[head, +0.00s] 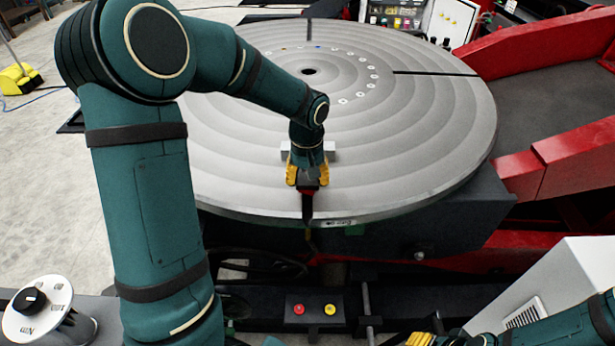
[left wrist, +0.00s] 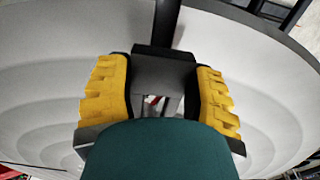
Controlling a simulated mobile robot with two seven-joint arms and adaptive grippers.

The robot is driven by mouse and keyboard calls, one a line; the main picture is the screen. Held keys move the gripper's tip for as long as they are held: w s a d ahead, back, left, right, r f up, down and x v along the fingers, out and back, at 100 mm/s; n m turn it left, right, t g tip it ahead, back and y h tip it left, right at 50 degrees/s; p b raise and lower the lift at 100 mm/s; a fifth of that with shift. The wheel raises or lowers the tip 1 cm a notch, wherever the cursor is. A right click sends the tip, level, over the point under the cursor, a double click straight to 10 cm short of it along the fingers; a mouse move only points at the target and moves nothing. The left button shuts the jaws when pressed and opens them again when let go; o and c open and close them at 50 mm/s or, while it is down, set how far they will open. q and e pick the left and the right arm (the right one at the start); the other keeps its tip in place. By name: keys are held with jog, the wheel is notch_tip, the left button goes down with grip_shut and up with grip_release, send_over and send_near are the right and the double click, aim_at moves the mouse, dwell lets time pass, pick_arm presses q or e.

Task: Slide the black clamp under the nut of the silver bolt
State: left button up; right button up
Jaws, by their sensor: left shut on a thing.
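My left gripper (head: 307,178) is low over the front part of the round grey table, its two yellow fingers pointing down. It is shut on the black clamp (left wrist: 165,75), a dark block between the yellow fingers in the left wrist view. Grey metal and a small red spot show in a gap below the block there. The silver bolt and its nut cannot be made out; my wrist and gripper cover that area. My right gripper (head: 422,339) shows only as yellow pieces at the bottom edge, and its fingers cannot be read.
The round table (head: 420,130) has dark radial slots and a ring of small discs. A light grey block (head: 329,146) shows beside my left wrist. A red frame (head: 555,45) stands at the right. A button box (head: 315,310) with red and yellow buttons is in front.

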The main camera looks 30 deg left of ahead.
pick_arm(q)
jog(key=shift+w+a+r, duration=0.1)
jog(key=shift+w, duration=0.15)
jog(key=shift+w+a, duration=0.3)
jog(key=shift+w, duration=0.15)
jog(key=shift+w+p, duration=0.1)
jog(key=shift+p, duration=0.2)
jog(key=shift+w+a, duration=0.4)
jog(key=shift+w, duration=0.15)
jog(key=shift+w+a+p, duration=0.1)
jog(key=shift+w+p, duration=0.1)
jog(key=shift+p, duration=0.1)
dwell(0.6)
jog(key=shift+f, duration=0.25)
dwell(0.5)
jog(key=o, duration=1.5)
jog(key=shift+o, duration=0.2)
